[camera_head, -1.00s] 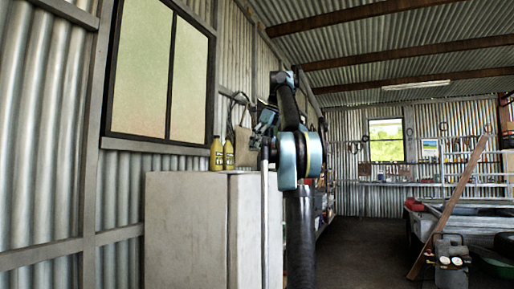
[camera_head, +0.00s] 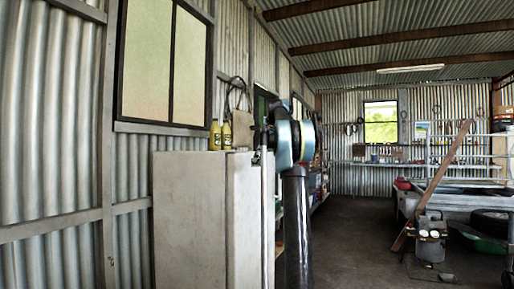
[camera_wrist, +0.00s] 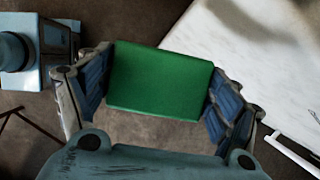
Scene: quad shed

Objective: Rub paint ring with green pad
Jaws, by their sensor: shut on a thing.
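The green pad (camera_wrist: 160,83) is a flat green block in the wrist view. My gripper (camera_wrist: 158,95) is shut on it, with the blue-lined fingers at its left and right sides. The pad is held above the grey-brown floor. My gripper and the pad cannot be made out in the head view, where my arm shows in the middle. No paint ring can be made out in either view.
A pale cabinet (camera_head: 205,220) stands close on the left against the corrugated wall, with yellow bottles (camera_head: 221,135) on top. A leaning plank (camera_head: 440,180) and a grey trailer (camera_head: 465,198) are at the right. Dark floor (camera_head: 355,235) is open ahead.

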